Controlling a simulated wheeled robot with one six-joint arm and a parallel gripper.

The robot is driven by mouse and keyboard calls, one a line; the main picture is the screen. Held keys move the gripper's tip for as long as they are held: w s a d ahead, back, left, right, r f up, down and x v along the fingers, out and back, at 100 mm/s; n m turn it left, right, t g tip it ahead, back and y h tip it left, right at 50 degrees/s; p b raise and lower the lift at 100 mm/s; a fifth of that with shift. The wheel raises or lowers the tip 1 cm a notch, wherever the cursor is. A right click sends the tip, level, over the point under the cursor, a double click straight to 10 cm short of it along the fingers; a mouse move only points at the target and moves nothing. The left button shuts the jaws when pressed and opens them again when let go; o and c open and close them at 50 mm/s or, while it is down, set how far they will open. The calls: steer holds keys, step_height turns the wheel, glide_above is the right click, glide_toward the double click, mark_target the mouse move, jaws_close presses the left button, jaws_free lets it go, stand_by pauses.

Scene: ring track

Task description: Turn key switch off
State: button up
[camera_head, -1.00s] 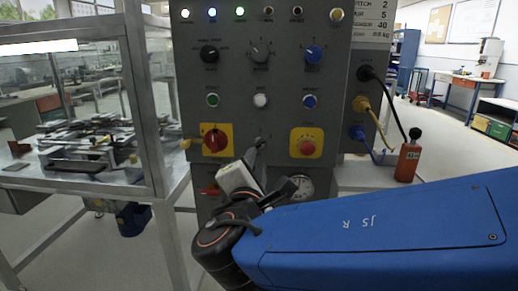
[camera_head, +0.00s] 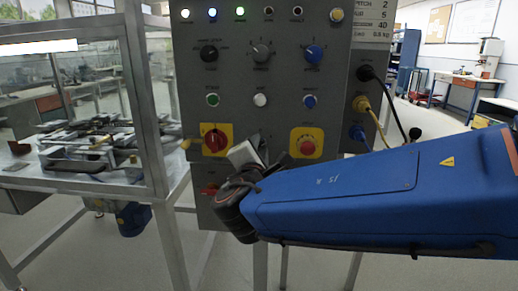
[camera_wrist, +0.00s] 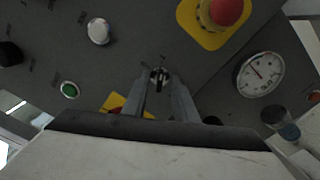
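The key switch (camera_wrist: 158,75) is a small dark round lock with a bright metal piece on the grey panel. In the wrist view it lies between the tips of my gripper (camera_wrist: 162,84). The two fingers stand apart, one on each side of it, with a gap showing; I cannot make out contact. In the head view my gripper (camera_head: 261,147) is at the panel between the red rotary switch (camera_head: 214,140) and the red stop button (camera_head: 307,146). It hides most of the key switch there.
The red stop button (camera_wrist: 225,10) on its yellow plate and a round gauge (camera_wrist: 260,75) are close by in the wrist view. Yellow and blue cables (camera_head: 373,122) plug in at the panel's right. A glazed metal-framed bench (camera_head: 150,100) stands left.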

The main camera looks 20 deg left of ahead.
jaws_close()
steer(key=shift+n, duration=0.4)
steer(key=n, duration=1.1)
stand_by(0.3)
jaws_free()
